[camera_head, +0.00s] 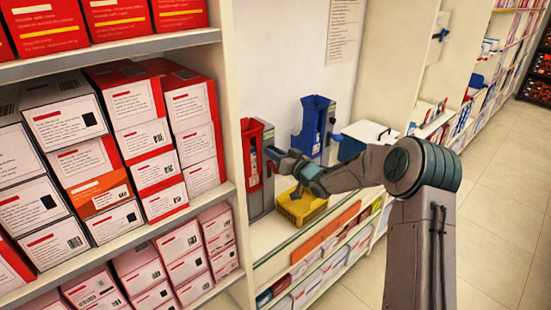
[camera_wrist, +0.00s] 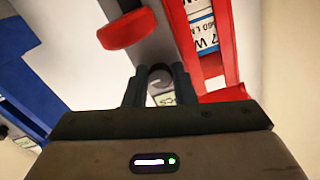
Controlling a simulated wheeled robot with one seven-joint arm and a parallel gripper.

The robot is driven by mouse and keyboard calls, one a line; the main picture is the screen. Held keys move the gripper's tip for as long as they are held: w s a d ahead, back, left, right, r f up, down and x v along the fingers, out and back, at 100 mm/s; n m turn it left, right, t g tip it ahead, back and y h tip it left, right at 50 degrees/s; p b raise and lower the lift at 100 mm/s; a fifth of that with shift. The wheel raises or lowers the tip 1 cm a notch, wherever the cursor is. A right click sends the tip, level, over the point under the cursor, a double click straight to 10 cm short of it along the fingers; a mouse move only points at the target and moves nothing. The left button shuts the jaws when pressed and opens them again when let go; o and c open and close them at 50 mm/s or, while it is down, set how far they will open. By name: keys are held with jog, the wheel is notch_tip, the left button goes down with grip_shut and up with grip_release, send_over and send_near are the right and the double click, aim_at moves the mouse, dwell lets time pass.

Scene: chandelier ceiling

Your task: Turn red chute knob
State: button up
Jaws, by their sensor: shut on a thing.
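The red chute (camera_head: 250,137) stands on the shelf in the head view, fixed to a grey body (camera_head: 264,180). It also shows at the top right of the wrist view (camera_wrist: 213,40). A rounded red knob (camera_wrist: 127,28) sticks out from the grey body (camera_wrist: 172,38) at the upper left of the wrist view. My gripper (camera_wrist: 160,88) reaches the unit from the right, and the head view shows its tips (camera_head: 270,154) beside it. Its fingers are close around a small grey rounded part (camera_wrist: 160,76). The red knob lies ahead of the fingertips, outside them.
A blue chute (camera_head: 311,122) stands right of the red one, also at the left of the wrist view (camera_wrist: 30,95). A yellow bin (camera_head: 302,207) sits below my forearm. A white-topped box (camera_head: 371,131) stands behind. Shelves of red-and-white boxes (camera_head: 140,105) fill the left.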

jog(key=n+b, duration=0.1)
jog(key=b, duration=0.1)
jog(key=f+n+b, duration=0.1)
jog(key=n+b, duration=0.1)
jog(key=b, duration=0.1)
jog(key=shift+b, duration=0.35)
jog(key=n+b, duration=0.5)
jog(key=b, duration=0.2)
jog(key=shift+w+d+r+n, duration=0.1)
jog(key=shift+r+n, duration=0.1)
jog(key=shift+n, duration=0.2)
jog(key=n+b, duration=0.4)
jog(key=shift+r, duration=0.1)
jog(key=shift+w+d+r+n+b, duration=0.1)
jog(key=shift+r+n+b, duration=0.05)
jog(key=shift+n+b, duration=0.75)
jog(key=shift+r+n+b, duration=0.1)
jog(key=shift+n+b, duration=0.55)
jog(key=shift+n, duration=0.45)
jog(key=o, duration=1)
jog(key=shift+r, duration=0.1)
jog(key=b+v, duration=0.1)
jog(key=v, duration=1.3)
